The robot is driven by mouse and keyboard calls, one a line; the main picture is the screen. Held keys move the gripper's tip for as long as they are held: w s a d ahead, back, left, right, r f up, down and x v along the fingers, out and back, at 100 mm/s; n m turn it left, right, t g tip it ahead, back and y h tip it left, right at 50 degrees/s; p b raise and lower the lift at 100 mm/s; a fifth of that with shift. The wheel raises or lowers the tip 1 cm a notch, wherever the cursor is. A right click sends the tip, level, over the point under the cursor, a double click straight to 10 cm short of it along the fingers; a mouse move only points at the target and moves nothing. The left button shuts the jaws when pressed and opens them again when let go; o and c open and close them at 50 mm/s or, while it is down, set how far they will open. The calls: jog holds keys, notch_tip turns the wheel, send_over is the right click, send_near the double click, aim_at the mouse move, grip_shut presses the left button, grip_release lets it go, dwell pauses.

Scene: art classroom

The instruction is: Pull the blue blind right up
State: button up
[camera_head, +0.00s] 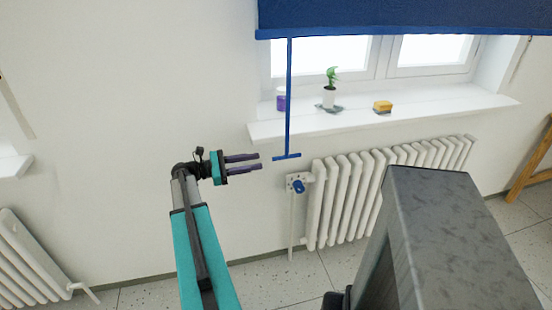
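The blue blind (400,14) covers the upper part of the window at the top right, with bare glass below its lower edge. A blue pull rod (289,95) hangs from the blind's left end, with a short crossbar handle (287,156) at its bottom, just below the sill's front edge. My gripper (261,163) is just left of the handle, its two dark fingers pointing right. The fingers are apart with nothing between them. The handle looks close to the fingertips but outside them; the depth gap is hard to tell.
On the white windowsill (440,103) stand a purple-and-white container (281,99), a potted plant (329,94) and a yellow sponge-like block (382,106). A wooden frame (530,170) stands far right.

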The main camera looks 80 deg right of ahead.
aim_at(276, 159)
jog(key=p+x, duration=0.1)
jog(key=x, duration=0.8)
jog(key=shift+c, duration=0.4)
grip_shut()
